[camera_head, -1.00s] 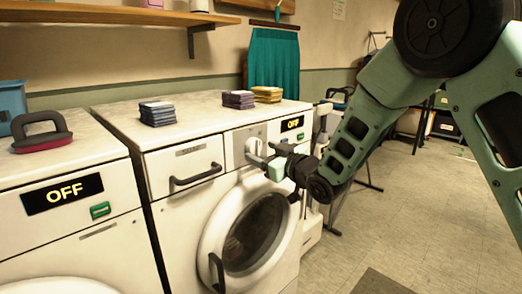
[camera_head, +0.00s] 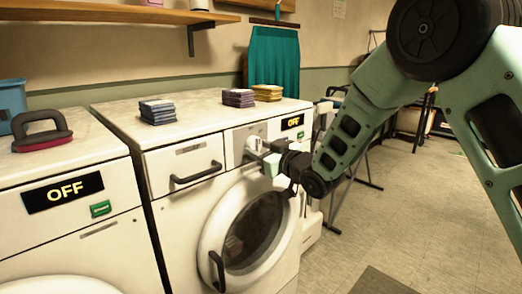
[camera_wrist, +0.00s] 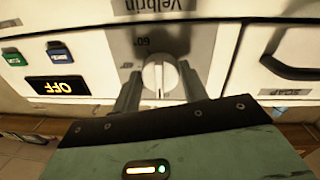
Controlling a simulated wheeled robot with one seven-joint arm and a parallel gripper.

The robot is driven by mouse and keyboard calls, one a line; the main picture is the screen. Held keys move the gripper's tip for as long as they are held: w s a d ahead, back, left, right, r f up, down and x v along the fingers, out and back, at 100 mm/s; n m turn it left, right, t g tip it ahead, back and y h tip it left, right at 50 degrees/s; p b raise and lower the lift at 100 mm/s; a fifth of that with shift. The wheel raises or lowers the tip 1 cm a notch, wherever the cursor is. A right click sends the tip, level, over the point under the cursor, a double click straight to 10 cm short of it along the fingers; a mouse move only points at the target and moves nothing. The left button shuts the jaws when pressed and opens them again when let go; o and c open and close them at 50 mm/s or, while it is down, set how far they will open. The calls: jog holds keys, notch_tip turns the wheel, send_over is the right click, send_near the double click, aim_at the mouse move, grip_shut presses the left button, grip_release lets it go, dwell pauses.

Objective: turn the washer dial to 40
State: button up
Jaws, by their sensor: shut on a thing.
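The washer (camera_head: 180,235) is the white machine with the round door, and its display (camera_head: 292,122) reads OFF. Its dial (camera_wrist: 150,79) is a white round knob with a grey line, on a grey panel in the wrist view. In that view the line runs nearly up and down, and a 60° mark (camera_wrist: 143,42) lies just above and left of the dial. No 40 mark is readable. My gripper (camera_wrist: 160,74) is shut on the dial, one finger on each side. In the head view, my gripper (camera_head: 259,153) partly hides the dial.
A closed drawer with a dark handle (camera_head: 196,174) is left of the dial. The door handle (camera_head: 217,271) is below. Folded cloth stacks (camera_head: 157,112) lie on top. A second machine (camera_head: 65,165) stands left, also reading OFF.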

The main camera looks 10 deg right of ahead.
jog(key=m, duration=0.5)
jog(key=shift+r, duration=0.1)
jog(key=m+p, duration=0.2)
jog(key=m, duration=0.2)
jog(key=shift+r+g, duration=0.15)
jog(key=shift+g, duration=0.25)
jog(key=m+p, duration=0.2)
jog(key=m, duration=0.3)
jog(key=shift+r+p, duration=0.15)
jog(key=shift+p, duration=0.25)
jog(key=shift+m+g+y+p, duration=0.35)
jog(key=shift+m+p, duration=0.8)
jog(key=shift+m, duration=1.05)
jog(key=o, duration=1)
jog(key=shift+s, duration=0.1)
